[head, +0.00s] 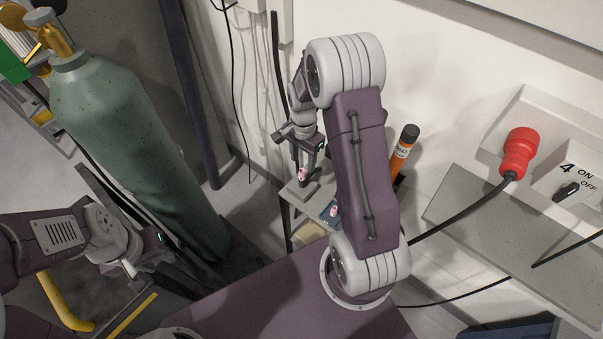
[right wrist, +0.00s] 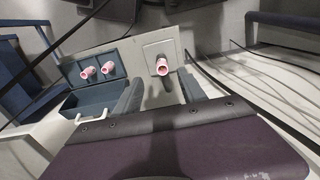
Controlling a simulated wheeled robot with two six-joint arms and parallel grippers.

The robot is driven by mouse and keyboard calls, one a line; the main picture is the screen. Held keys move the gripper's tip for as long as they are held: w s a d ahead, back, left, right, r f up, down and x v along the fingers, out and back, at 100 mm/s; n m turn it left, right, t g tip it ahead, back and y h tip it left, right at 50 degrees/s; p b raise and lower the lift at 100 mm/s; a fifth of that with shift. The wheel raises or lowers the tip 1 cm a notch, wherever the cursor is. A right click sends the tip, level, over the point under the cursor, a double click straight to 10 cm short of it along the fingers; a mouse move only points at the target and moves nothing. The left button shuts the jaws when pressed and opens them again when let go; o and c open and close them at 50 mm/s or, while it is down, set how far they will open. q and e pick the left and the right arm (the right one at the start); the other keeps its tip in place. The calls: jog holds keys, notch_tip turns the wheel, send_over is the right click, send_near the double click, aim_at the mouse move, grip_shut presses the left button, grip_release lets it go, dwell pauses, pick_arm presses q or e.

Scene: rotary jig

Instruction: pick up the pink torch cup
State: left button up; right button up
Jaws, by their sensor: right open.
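A pink torch cup (right wrist: 162,67) stands on a small grey plate (right wrist: 152,50) in the right wrist view. It also shows in the head view (head: 302,173). My right gripper (head: 307,160) points down over it. In the right wrist view its two grey fingers (right wrist: 161,80) are apart, one on each side of the cup in the picture, with nothing held. Whether the fingers are level with the cup is unclear. My left gripper (head: 160,240) is at the lower left in the head view, away from the cup; its jaw state is unclear.
Two more pink cups (right wrist: 97,71) sit in a blue box (right wrist: 68,104) left of the plate. An orange bottle (head: 403,152) stands right of my right arm. A green gas cylinder (head: 130,140) stands left. Loose cables (right wrist: 245,85) run right of the fingers.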

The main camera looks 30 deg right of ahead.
aim_at(302, 171)
jog(key=shift+w+d+f, duration=0.2)
jog(key=shift+w+f, duration=0.1)
jog(key=shift+f, duration=0.3)
jog(key=shift+w+d+f, duration=0.15)
jog(key=shift+w+f, duration=0.1)
jog(key=shift+f, duration=0.35)
jog(key=shift+w+d+f, duration=0.1)
jog(key=shift+f, duration=0.05)
jog(key=f, duration=0.1)
jog(key=f+p, duration=0.1)
jog(key=f, duration=0.1)
jog(key=s+a+f+p, duration=0.1)
jog(key=shift+f, duration=0.15)
jog(key=shift+w+d+f, duration=0.1)
jog(key=shift+w+f, duration=0.1)
jog(key=shift+f, duration=0.1)
jog(key=c, duration=0.6)
grip_shut()
pick_arm(q)
jog(key=r, duration=0.2)
jog(key=shift+w+d+r, duration=0.35)
pick_arm(e)
jog(key=shift+s+r, duration=0.1)
